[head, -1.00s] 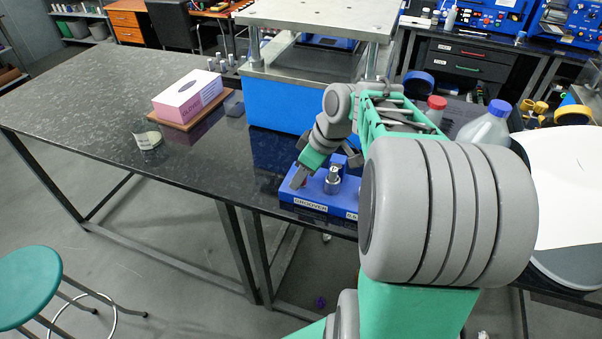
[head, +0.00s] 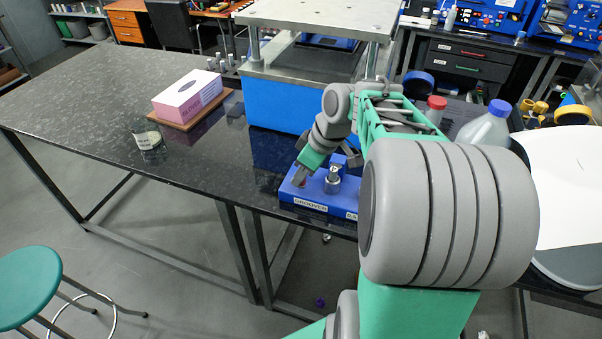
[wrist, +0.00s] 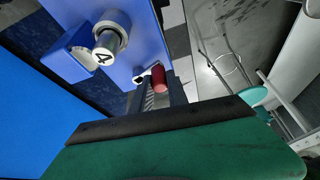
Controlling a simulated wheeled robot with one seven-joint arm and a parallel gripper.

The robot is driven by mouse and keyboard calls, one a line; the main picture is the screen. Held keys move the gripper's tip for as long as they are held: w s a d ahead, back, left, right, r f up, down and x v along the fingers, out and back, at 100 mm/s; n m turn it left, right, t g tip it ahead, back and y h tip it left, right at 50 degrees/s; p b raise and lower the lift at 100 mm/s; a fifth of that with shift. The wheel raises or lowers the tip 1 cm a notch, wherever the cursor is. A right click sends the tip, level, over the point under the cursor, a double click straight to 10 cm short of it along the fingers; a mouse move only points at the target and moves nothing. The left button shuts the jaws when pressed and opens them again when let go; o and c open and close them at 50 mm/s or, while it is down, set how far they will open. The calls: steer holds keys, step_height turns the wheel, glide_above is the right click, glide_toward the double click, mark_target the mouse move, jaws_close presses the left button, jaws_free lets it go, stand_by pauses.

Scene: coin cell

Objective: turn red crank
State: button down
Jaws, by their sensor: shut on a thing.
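The red crank handle (wrist: 160,80) shows in the wrist view between my gripper's fingers, at the edge of a blue base. My gripper (wrist: 158,92) is shut on this handle. In the head view my gripper (head: 300,177) reaches down to the left end of the blue base (head: 312,203), which carries a white label along its front. The handle is mostly hidden by the fingers there.
A large blue press (head: 275,105) with a metal top stands behind the base. A pink tissue box (head: 187,95) and a labelled glass beaker (head: 149,142) are on the dark table to the left. A white bottle with a blue cap (head: 486,126) stands to the right.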

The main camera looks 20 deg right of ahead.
steer(key=shift+a, duration=0.1)
steer(key=m+b, duration=0.1)
steer(key=m, duration=0.1)
steer(key=w+a+m+h+b, duration=0.1)
steer(key=m, duration=0.1)
steer(key=shift+a+f+m+t+b, duration=0.1)
steer(key=shift+a+m+t+b, duration=0.05)
steer(key=shift+m+t+b, duration=0.2)
steer(key=m, duration=0.1)
steer(key=w+m+h+b, duration=0.1)
steer(key=m, duration=0.1)
steer(key=a+m+h, duration=0.1)
steer(key=shift+w+m, duration=0.25)
steer(key=shift+w, duration=0.05)
steer(key=m, duration=0.1)
steer(key=w+m+h, duration=0.1)
steer(key=m, duration=0.1)
steer(key=m+h, duration=0.1)
steer(key=shift+w+r+m, duration=0.2)
steer(key=shift+w+m, duration=0.1)
steer(key=shift+w+d+m+g+h+p, duration=0.15)
steer(key=shift+w+m+g+h+p, duration=0.2)
steer(key=shift+m, duration=0.75)
steer(key=shift+w+d+m+g+h+p, duration=0.1)
steer(key=shift+w+m+g+h+p, duration=0.25)
steer(key=shift+m, duration=0.75)
steer(key=c, duration=1.3)
jaws_free()
steer(key=shift+f, duration=0.1)
